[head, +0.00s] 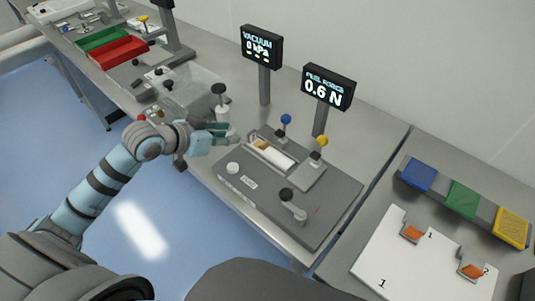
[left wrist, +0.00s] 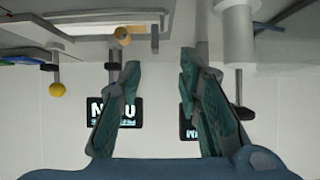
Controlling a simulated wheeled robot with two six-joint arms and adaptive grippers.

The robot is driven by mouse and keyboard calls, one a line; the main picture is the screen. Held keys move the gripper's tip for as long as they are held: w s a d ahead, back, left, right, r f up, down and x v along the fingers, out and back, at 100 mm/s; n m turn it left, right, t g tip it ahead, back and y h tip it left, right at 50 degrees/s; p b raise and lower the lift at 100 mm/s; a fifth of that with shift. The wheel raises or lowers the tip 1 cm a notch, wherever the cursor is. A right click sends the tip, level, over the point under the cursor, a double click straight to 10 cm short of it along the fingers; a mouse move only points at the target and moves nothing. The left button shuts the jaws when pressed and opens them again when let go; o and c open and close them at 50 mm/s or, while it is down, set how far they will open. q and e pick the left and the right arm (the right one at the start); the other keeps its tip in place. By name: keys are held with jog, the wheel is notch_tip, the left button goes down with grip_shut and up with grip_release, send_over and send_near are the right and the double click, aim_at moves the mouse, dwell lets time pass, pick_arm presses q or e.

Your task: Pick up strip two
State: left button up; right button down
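My left gripper (head: 228,133) is open and empty, its fingers apart. It is beside the grey test plate's upper left edge, near a fixture holding a white strip-like piece (head: 278,157). In the left wrist view the two fingertips (left wrist: 158,65) have a clear gap between them. An orange piece in a small holder by the printed 2 (head: 472,270) lies on the white sheet at far right. Which thing is strip two is not marked beyond that number. My right gripper is not in view.
The grey plate (head: 235,190) carries a dark-knobbed lever (head: 294,204) and blue and yellow knobs. Two displays (head: 328,88) stand behind, reading 0 kPa and 0.6 N. Red and green trays are at upper left.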

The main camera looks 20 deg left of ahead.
aim_at(251, 132)
pick_arm(q)
jog(key=x, duration=0.6)
jog(key=d+x, duration=0.1)
jog(key=x, duration=0.3)
jog(key=shift+w+r+b, duration=0.1)
jog(key=shift+r+b, duration=0.1)
jog(key=shift+b, duration=0.1)
jog(key=shift+a, duration=0.1)
grip_shut()
